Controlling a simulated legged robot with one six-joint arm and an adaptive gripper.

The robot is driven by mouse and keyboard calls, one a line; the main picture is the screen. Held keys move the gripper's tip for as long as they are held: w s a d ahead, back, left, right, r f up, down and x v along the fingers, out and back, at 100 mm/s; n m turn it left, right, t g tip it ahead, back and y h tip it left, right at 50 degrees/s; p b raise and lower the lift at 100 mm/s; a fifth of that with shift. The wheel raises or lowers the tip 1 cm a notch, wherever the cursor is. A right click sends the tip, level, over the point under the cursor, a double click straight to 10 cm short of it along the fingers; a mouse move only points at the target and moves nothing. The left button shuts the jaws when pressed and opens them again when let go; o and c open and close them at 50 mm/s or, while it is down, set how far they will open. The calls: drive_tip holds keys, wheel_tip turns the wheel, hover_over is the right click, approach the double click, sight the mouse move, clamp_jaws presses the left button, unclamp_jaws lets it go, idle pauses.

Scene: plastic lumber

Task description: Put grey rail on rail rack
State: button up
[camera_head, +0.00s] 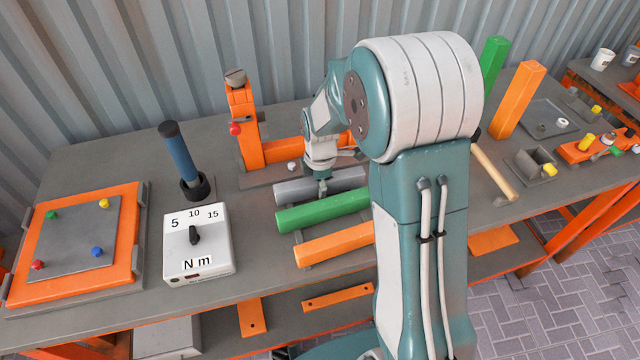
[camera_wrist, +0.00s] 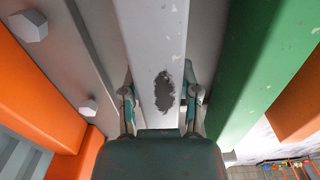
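The grey rail (camera_head: 345,180) lies level behind the green rail (camera_head: 322,212). In the wrist view the grey rail (camera_wrist: 150,35) runs between my two fingers, with a dark worn patch on its top. My gripper (camera_head: 322,187) points down over the grey rail near its middle. In the wrist view my gripper (camera_wrist: 160,105) has one finger close along each side of the rail; whether they press on it is not clear. An orange rail (camera_head: 335,243) lies in front of the green one. Small grey supports, apparently the rail rack (camera_head: 298,238), show by the rails' left ends; most of it is hidden.
An orange fixture (camera_head: 246,130) stands behind the rails. A torque box (camera_head: 197,245), a blue-handled tool (camera_head: 180,160) and an orange-framed plate (camera_head: 75,240) are to the left. A wooden-handled hammer (camera_head: 495,172) lies to the right. My arm hides the rails' right ends.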

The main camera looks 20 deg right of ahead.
drive_tip(key=o, duration=0.4)
wheel_tip(320, 180, up, 12)
drive_tip(key=shift+f, duration=0.25)
drive_tip(key=s+r+m+t, duration=0.2)
drive_tip(key=s+r+m, duration=0.1)
drive_tip(key=s+m, duration=0.3)
drive_tip(key=s+r+m+t, duration=0.1)
drive_tip(key=s+r+m, duration=0.3)
drive_tip(key=s+m, duration=0.2)
drive_tip(key=s+r+m+t, duration=0.2)
drive_tip(key=s+m, duration=0.4)
drive_tip(key=s, duration=0.4)
drive_tip(key=shift+s+r+t, duration=0.1)
drive_tip(key=shift+r+t, duration=0.2)
drive_tip(key=shift+r, duration=0.35)
